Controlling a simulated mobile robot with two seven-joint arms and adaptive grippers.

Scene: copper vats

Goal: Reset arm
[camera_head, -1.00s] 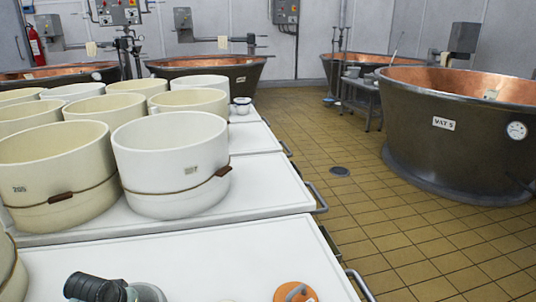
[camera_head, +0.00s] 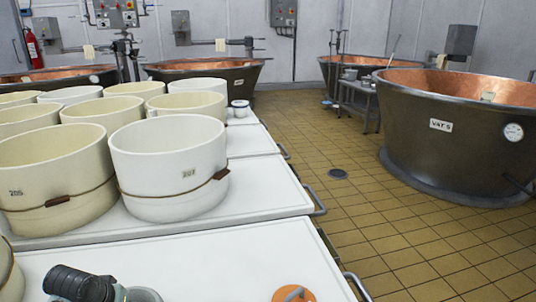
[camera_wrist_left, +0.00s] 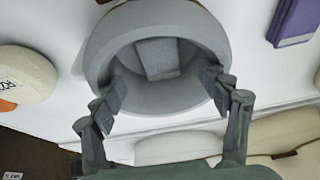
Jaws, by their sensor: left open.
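My left gripper (camera_wrist_left: 162,92) is open in the left wrist view, its two fingers spread apart. Beyond the fingers is a round grey bowl (camera_wrist_left: 108,45) with a grey block (camera_wrist_left: 157,58) inside it. Nothing is visibly gripped between the fingers; whether they touch the bowl's rim I cannot tell. In the head view a dark part of my left arm (camera_head: 78,283) shows at the bottom left, and the fingers are not clearly seen there. My right gripper is in neither view.
A white work surface (camera_head: 215,265) lies in front. Large tubs, white (camera_head: 170,165) and cream (camera_head: 55,170), crowd it behind. An orange disc (camera_head: 295,295) with a handle lies at its front. A purple block (camera_wrist_left: 295,20) lies near the bowl. Copper vats (camera_head: 455,130) stand beyond a clear tiled floor (camera_head: 370,215).

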